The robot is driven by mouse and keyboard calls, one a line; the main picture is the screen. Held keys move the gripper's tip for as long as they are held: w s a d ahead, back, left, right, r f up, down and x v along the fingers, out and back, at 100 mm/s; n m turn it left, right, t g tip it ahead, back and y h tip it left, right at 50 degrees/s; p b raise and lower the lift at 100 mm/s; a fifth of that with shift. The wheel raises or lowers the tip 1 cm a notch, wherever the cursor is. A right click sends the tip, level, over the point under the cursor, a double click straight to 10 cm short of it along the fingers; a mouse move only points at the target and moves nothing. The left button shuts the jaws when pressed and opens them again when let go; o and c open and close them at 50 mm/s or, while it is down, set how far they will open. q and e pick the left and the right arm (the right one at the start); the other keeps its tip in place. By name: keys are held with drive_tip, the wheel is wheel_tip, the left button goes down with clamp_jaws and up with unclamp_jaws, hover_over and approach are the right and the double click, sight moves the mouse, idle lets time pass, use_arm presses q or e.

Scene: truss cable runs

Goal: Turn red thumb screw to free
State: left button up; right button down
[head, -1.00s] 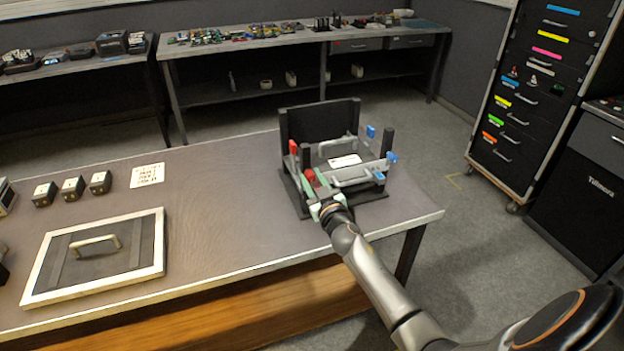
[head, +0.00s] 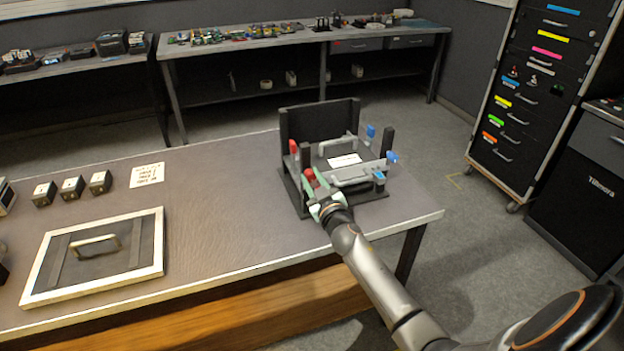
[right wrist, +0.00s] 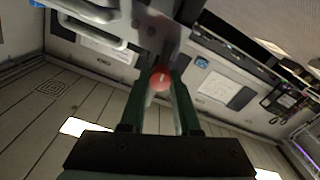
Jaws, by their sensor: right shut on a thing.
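The red thumb screw (head: 309,174) sits at the front left corner of a black fixture (head: 340,107) on the table. It also shows in the right wrist view (right wrist: 160,79), between the tips of the green fingers. My right gripper (head: 313,187) is shut on it from the front; the fingers hide part of the screw. A second red part (head: 293,147) stands on the fixture's left post. Blue parts (head: 392,157) sit on the fixture's right side. A grey handled plate (head: 350,172) with a white label lies in the fixture. My left gripper is not in view.
A framed panel with a handle (head: 95,252) lies at the table's left. Several small dark blocks (head: 72,187) and a white printed card (head: 147,174) lie behind it. The table (head: 222,220) is clear between panel and fixture.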

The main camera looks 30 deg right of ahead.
drive_tip(key=n, duration=0.4)
drive_tip(key=n+b, duration=0.1)
drive_tip(key=n, duration=0.7)
drive_tip(key=shift+f, duration=0.1)
drive_tip(key=shift+n, duration=2.2)
drive_tip(key=c, duration=0.6)
unclamp_jaws()
drive_tip(key=shift+s+a, duration=0.1)
drive_tip(key=v, duration=1.2)
drive_tip(key=shift+s, duration=0.25)
